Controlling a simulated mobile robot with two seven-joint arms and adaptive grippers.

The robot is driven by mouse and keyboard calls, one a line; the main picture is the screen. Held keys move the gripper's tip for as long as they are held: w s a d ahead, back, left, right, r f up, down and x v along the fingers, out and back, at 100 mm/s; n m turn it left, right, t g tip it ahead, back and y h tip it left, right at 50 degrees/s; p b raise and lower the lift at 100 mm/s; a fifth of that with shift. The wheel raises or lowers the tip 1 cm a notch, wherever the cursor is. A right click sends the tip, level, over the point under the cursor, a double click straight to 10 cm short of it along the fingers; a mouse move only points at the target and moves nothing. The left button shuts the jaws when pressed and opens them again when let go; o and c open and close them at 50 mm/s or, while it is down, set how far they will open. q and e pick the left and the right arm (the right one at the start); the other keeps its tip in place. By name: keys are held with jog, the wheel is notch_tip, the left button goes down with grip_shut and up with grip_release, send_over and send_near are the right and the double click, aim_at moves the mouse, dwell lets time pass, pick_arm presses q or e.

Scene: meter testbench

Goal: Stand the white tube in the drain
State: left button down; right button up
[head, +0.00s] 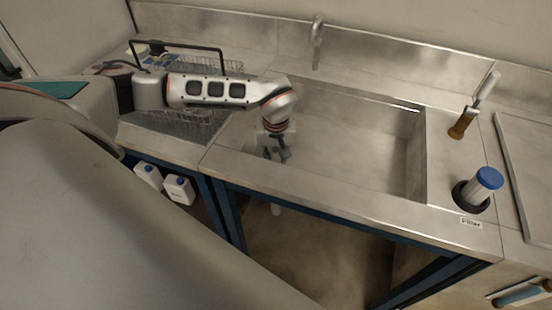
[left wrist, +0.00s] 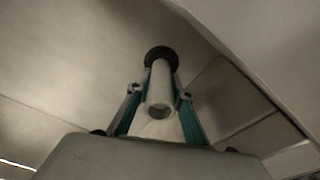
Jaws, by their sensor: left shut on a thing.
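In the left wrist view the white tube (left wrist: 160,82) is hollow, its open end toward the camera. My left gripper (left wrist: 160,95) is shut on it, with one finger on each side. The tube's far end meets a round black drain (left wrist: 160,53); I cannot tell how deep it sits or whether it touches. In the head view my left gripper (head: 275,152) reaches down into the sink near its front left corner. The tube and drain are not clearly visible there. My right gripper is not in view.
The steel sink (head: 350,140) has a raised front rim and walls close to my left gripper. A wire rack (head: 195,65) stands left.

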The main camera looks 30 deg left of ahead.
pick_arm(q)
jog(key=c, duration=1.8)
grip_release()
jog(key=r, duration=0.8)
jog(key=s+r+p, duration=0.1)
jog(key=r, duration=0.3)
jog(key=shift+s+d+r, duration=0.1)
jog(key=shift+d, duration=0.3)
